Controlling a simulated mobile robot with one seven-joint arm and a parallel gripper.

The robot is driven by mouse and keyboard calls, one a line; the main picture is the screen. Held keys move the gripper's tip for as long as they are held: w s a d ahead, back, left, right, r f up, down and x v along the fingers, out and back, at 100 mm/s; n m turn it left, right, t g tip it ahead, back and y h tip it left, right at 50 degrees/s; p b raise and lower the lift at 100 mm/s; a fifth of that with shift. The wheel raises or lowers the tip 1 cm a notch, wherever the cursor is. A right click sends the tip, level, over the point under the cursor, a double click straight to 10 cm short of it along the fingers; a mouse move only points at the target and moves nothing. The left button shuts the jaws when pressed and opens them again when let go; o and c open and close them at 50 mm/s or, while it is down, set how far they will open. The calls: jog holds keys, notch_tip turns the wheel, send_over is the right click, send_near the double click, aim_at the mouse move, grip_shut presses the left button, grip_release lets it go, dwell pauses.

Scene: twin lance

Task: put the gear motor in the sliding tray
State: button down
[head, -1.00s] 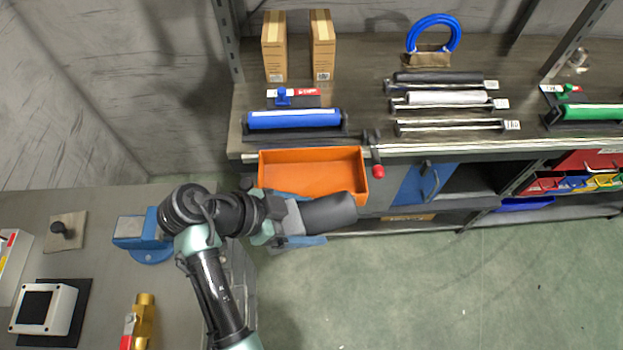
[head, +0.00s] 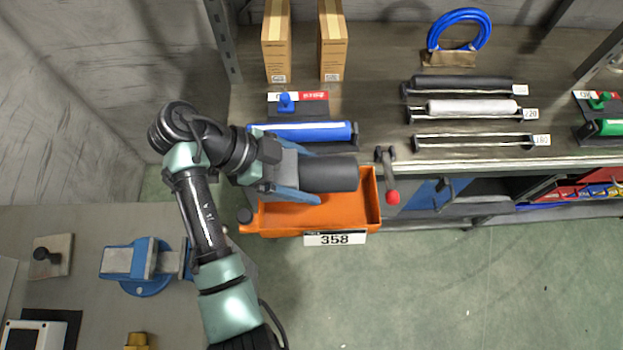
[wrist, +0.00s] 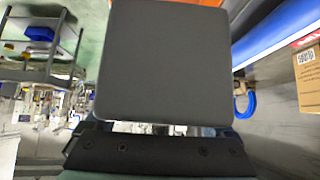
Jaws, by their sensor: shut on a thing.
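The gear motor (head: 330,173) is a dark grey cylinder, lying sideways in my gripper (head: 306,174). The gripper's blue fingers are shut on it. The sliding tray (head: 352,224) is orange, open-topped and stands out from the bench front, with a "358" label on its front. In the head view the motor and fingers lie over the tray's back half; the height between them is hard to tell. The tray's back left is hidden by my gripper. In the wrist view the motor (wrist: 162,62) shows as a grey block filling the middle.
A lever with a red knob (head: 392,196) stands at the tray's right. A blue roller (head: 305,132) lies on the bench just behind the gripper. More rollers and cartons (head: 332,45) are further back. A blue vise (head: 147,262) stands on the left table. The floor in front is clear.

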notch_tip(320, 180, down, 3)
jog(key=shift+s+f+b, duration=0.1)
jog(key=shift+f+b, duration=0.05)
jog(key=shift+b, duration=0.7)
jog(key=shift+f, duration=2.5)
jog(key=shift+f, duration=0.4)
jog(key=shift+f+b, duration=0.2)
jog(key=shift+b, duration=0.3)
grip_release()
jog(key=shift+f, duration=0.15)
jog(key=shift+s, duration=0.1)
